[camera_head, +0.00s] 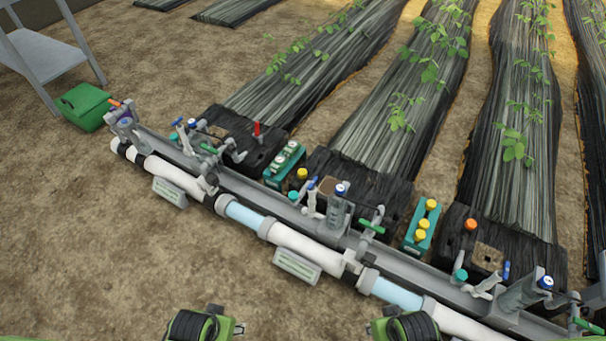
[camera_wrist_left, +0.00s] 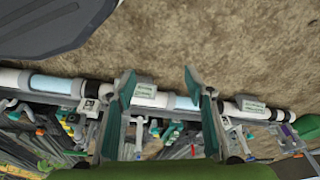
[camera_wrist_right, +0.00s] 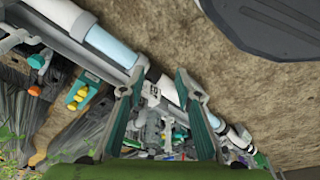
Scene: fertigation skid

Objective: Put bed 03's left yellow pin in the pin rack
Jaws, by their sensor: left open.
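In the head view, a teal holder (camera_head: 415,243) right of centre carries several yellow pins (camera_head: 424,223). Another yellow pin (camera_head: 302,174) stands beside the left teal holder (camera_head: 271,181), which carries pale-capped parts. I cannot read bed numbers or tell which holder is the pin rack. The right wrist view shows the yellow pins (camera_wrist_right: 78,94) left of my fingers. My left gripper (camera_wrist_left: 160,88) is open and empty, above the pipe in its wrist view. My right gripper (camera_wrist_right: 160,80) is open and empty over the pipe. Neither gripper touches a pin.
A white and clear pipe (camera_head: 180,175) and grey rail with valves run diagonally across the front. Black-covered plant beds (camera_head: 380,130) lie behind. An orange-capped part (camera_head: 471,225) and a red one (camera_head: 257,130) stand among them.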

